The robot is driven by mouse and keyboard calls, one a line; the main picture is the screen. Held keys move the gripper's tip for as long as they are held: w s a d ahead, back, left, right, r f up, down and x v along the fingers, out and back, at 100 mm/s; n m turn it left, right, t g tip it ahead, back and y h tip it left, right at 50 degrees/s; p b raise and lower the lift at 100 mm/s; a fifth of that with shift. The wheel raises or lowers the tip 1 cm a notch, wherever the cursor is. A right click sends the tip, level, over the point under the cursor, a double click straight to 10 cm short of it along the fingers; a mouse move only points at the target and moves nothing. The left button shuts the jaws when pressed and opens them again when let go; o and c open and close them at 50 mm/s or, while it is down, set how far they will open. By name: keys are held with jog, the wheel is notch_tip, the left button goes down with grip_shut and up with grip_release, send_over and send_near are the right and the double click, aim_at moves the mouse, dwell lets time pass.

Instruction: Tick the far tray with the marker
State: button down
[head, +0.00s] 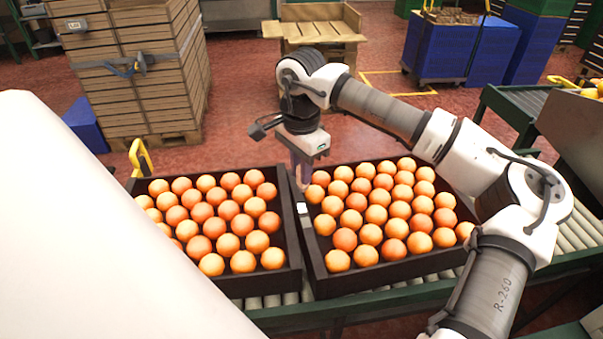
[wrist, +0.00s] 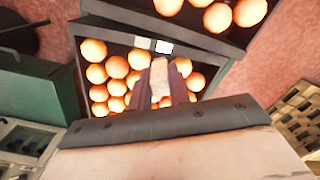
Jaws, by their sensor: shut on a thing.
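My gripper (head: 302,172) points down above the neighbouring walls of two dark trays full of oranges. It is shut on a pale, blocky marker (wrist: 160,82), which shows between the fingers in the wrist view; its tip is hard to make out. The left tray (head: 293,262) and the right tray (head: 318,272) stand side by side. A white label (head: 302,208) is on the right tray's near-left wall, just below the gripper. I cannot make out a tick on either.
The trays stand on a green-framed roller conveyor (head: 400,297). A yellow handle-like part (head: 139,157) rises behind the left tray. Stacked wooden crates (head: 135,85) and a pallet box (head: 315,30) stand on the red floor behind. Blue bins (head: 450,50) are at the back right.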

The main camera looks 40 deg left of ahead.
aim_at(301, 190)
jog(key=shift+f+b, duration=1.8)
jog(key=shift+f, duration=1.2)
jog(key=shift+f+b, duration=0.5)
jog(key=shift+f, duration=0.05)
jog(key=shift+w+a, duration=0.5)
jog(key=shift+a, duration=0.15)
dwell(0.5)
jog(key=shift+s+d+r, duration=0.1)
jog(key=shift+s+d, duration=0.25)
jog(key=shift+d, duration=0.15)
dwell(0.5)
jog(key=shift+r+p, duration=2.25)
jog(key=shift+r, duration=1.3)
